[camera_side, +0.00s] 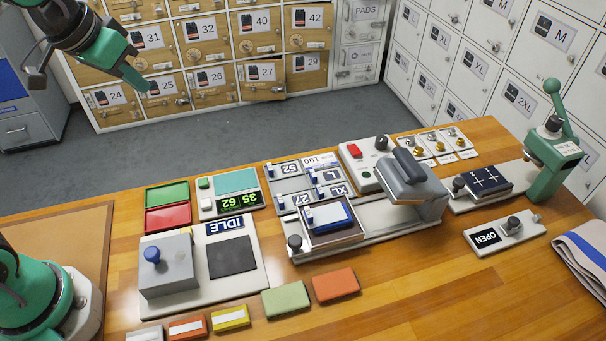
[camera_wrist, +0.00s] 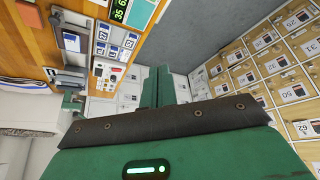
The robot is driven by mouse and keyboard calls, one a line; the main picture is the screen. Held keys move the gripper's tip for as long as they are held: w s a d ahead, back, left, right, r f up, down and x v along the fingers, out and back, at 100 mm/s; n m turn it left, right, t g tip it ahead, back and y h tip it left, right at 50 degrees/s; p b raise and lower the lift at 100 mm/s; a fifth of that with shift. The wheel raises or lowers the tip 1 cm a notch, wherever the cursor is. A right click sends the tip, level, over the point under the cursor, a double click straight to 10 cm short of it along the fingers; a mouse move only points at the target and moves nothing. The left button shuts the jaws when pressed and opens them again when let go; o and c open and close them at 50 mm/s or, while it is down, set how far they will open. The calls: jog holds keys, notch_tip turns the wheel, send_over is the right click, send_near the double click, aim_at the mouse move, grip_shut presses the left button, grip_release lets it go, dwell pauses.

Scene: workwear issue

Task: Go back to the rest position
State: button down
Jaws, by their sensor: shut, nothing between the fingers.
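My gripper (camera_side: 137,83) is raised at the upper left in the side view, well above the work table and in front of the cupboard wall. Its green fingers (camera_wrist: 159,85) stand together in the wrist view, shut and empty. The camera on my wrist looks across the room, with the table (camera_wrist: 43,38) at the upper left of its picture. No object touches my gripper. No marker for a rest position shows.
The wooden table (camera_side: 405,290) carries an IDLE station (camera_side: 252,275), a sliding grey press (camera_side: 410,190), a green lever press (camera_side: 553,165) and an OPEN switch (camera_side: 505,231). Folded cloth (camera_side: 585,250) lies at the right edge. Numbered lockers (camera_side: 207,80) stand behind. The air around my gripper looks clear.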

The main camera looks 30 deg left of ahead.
jog(key=s+a+f, duration=0.3)
jog(key=s+f, duration=0.1)
jog(key=s, duration=0.6)
jog(key=shift+f+n, duration=0.25)
jog(key=shift+n, duration=0.05)
